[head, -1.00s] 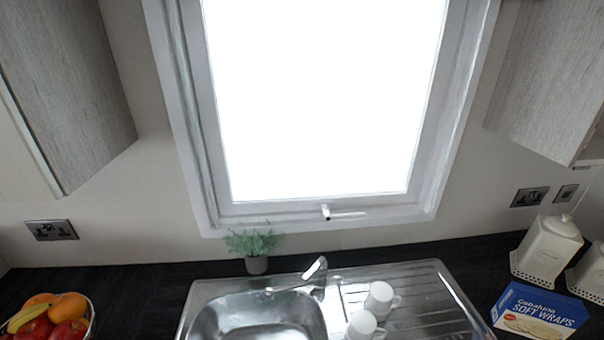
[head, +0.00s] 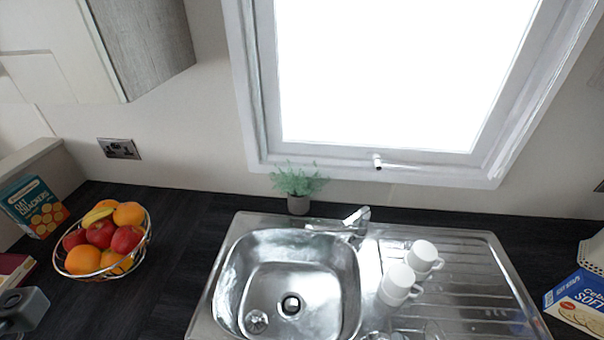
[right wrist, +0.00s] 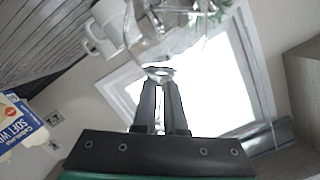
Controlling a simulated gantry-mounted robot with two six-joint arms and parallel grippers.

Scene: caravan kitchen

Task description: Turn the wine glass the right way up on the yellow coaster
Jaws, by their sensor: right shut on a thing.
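The wine glass (right wrist: 165,30) is clear and shows in the right wrist view, its rounded bowl beyond my fingertips. My right gripper (right wrist: 160,85) is shut on the wine glass, around its narrow part at the near end of the bowl. I cannot tell from this view which way up the glass is. In the head view, faint clear shapes show at the bottom edge of the drainer, too cut off to make out. The yellow coaster is not in view.
The sink (head: 290,290) and its ridged drainer hold two white mugs (head: 397,285). A plant (head: 298,188) stands behind. A fruit bowl (head: 104,245) and cracker box (head: 34,207) are at left, a wraps box (head: 577,302) at right. Dark counter between bowl and sink is clear.

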